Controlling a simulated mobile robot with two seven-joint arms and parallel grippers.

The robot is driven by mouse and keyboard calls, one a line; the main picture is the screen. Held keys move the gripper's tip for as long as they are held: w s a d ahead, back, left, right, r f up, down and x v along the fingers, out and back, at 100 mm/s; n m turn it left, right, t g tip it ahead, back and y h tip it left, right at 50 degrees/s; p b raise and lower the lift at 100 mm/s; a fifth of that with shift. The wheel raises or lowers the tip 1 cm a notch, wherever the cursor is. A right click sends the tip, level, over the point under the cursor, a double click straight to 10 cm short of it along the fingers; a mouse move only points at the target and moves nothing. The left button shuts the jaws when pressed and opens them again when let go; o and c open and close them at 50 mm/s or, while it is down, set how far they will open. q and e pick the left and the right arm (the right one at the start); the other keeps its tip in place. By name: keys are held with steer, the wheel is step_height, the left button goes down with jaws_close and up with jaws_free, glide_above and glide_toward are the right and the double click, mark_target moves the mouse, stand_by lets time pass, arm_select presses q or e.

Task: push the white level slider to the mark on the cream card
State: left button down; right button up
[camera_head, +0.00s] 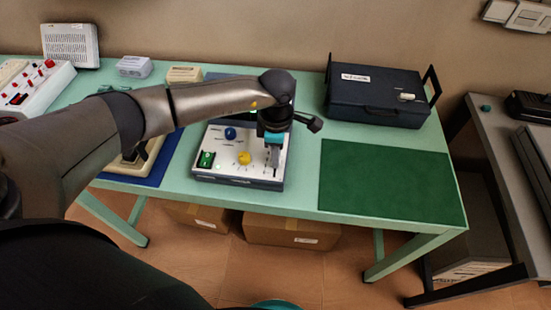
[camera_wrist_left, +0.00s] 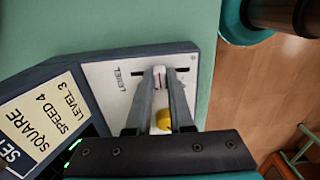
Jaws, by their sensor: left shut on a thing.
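The control box (camera_head: 235,180) with a white top stands near the table's front edge. My left gripper (camera_head: 274,160) points down over the right part of its top. In the left wrist view the white level slider (camera_wrist_left: 160,70) sits in a dark slot beside the word LEVEL, between my fingertips, which are shut on it. The cream card (camera_wrist_left: 40,112) reads SQUARE, SPEED 4, LEVEL 3. A yellow knob (camera_head: 245,158) also shows in the left wrist view (camera_wrist_left: 163,120), partly behind a finger. The slider's scale marks cannot be made out. My right gripper is not in view.
A blue knob (camera_head: 230,133) and a green switch (camera_head: 206,159) are on the same box. A green mat (camera_head: 390,182) lies bare to the right. A dark case (camera_head: 375,95) stands behind it. My left arm hides part of the table behind the box.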

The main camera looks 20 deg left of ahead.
arm_select(q)
steer(key=w+b, duration=0.2)
steer(key=shift+w+a+f, duration=0.15)
steer(key=shift+w+a, duration=0.2)
steer(key=shift+w, duration=0.05)
steer(key=shift+w+r, duration=0.2)
steer(key=shift+w, duration=0.1)
steer(key=c, duration=0.8)
jaws_free()
step_height(320, 180, up, 15)
steer(key=shift+p, duration=0.4)
